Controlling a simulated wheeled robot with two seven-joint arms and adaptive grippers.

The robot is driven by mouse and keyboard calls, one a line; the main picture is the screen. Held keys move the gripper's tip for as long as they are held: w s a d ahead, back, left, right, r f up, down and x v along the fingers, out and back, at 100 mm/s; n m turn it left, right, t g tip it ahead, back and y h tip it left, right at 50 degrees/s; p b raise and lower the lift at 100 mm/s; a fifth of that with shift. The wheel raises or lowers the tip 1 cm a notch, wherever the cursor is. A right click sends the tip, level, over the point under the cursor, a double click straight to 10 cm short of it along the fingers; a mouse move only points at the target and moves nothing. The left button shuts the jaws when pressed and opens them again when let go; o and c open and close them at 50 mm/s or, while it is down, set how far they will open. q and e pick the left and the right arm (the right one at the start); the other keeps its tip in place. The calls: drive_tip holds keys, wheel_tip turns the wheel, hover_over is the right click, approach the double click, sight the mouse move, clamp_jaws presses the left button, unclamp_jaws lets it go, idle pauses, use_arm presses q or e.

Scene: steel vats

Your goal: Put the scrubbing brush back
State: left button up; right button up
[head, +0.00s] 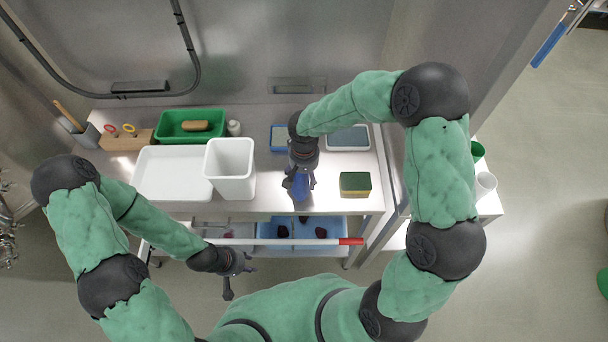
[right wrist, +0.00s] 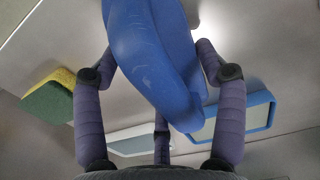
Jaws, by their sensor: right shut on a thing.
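My right gripper (head: 300,184) is shut on a blue, rounded, elongated object that looks like the scrubbing brush (head: 301,188). It is held over the front part of the steel table, between the white bin and the sponge. In the right wrist view the brush (right wrist: 150,55) lies between my fingers (right wrist: 160,85); no bristles show. A blue-rimmed tray (head: 278,139) stands behind, partly hidden by my right arm; it also shows in the wrist view (right wrist: 262,102). My left gripper (head: 235,268) looks open and empty, in front of the table.
A green and yellow sponge (head: 355,184) lies right of the brush, a pale grey tray (head: 348,138) behind it. To the left are a tall white bin (head: 231,170), a white tray (head: 172,178) and a green tub (head: 165,127). A red-ended rail (head: 350,241) runs along the front.

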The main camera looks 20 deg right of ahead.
drive_tip(key=shift+f, duration=0.15)
drive_tip(key=o, duration=1.1)
drive_tip(key=shift+r, duration=0.35)
wheel_tip(320, 180, up, 12)
drive_tip(key=p, duration=0.2)
drive_tip(key=shift+f+p, duration=0.1)
drive_tip(key=shift+p, duration=0.3)
